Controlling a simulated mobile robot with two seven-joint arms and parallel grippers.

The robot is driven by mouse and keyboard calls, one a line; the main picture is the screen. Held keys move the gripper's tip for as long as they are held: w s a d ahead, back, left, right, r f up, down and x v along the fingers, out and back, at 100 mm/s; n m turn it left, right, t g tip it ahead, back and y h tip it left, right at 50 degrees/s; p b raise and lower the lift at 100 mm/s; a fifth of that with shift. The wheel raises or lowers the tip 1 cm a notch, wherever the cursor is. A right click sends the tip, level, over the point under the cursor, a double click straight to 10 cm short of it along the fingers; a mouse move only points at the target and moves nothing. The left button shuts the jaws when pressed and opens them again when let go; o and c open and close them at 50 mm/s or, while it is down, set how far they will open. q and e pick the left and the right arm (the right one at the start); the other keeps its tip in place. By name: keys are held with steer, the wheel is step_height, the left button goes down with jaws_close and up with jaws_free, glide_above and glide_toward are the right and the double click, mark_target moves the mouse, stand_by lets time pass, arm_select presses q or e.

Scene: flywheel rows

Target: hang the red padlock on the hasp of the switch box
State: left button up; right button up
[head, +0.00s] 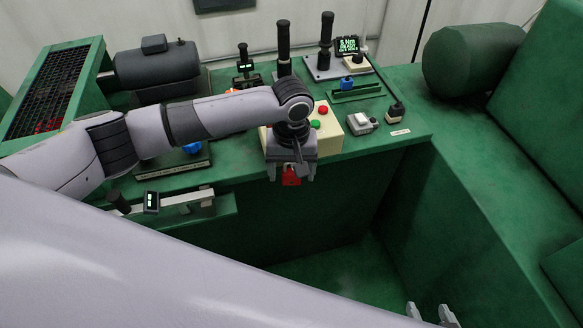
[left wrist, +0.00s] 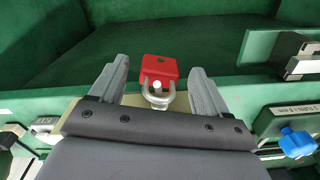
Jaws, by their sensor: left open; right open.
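The red padlock (head: 291,177) shows just below my left gripper (head: 291,172) in the head view. In the left wrist view the padlock (left wrist: 159,68) lies between the two spread fingers, with gaps on both sides. Its grey shackle (left wrist: 158,98) points toward the palm. The cream switch box (head: 333,130), with a red and a green button, is behind and right of my left gripper. My right gripper (head: 432,314) is open and empty at the bottom edge of the head view.
The green bench (head: 395,140) carries several levers, a dark motor (head: 157,66), a small grey switch (head: 360,124) and a blue knob (left wrist: 297,142). A rail with a black-handled tool (head: 150,203) sits at front left. The recess below the bench front is open.

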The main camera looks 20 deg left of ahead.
arm_select(q)
step_height(320, 180, up, 7)
steer(key=shift+r, duration=0.1)
steer(key=s+d+f+m+t+h, duration=0.2)
steer(key=s+d+f+m+h, duration=0.35)
steer(key=s, duration=0.65)
steer(key=s+a+f+t+y, duration=0.25)
steer(key=s+a+y, duration=0.35)
steer(key=s+a, duration=0.8)
steer(key=w+d+f+t+h, duration=0.2)
steer(key=w+f+t, duration=0.4)
steer(key=w+f, duration=0.2)
steer(key=shift+d+f+m+h, duration=0.25)
steer(key=shift+f+m+h, duration=0.1)
steer(key=shift+f, duration=0.4)
stand_by(1.8)
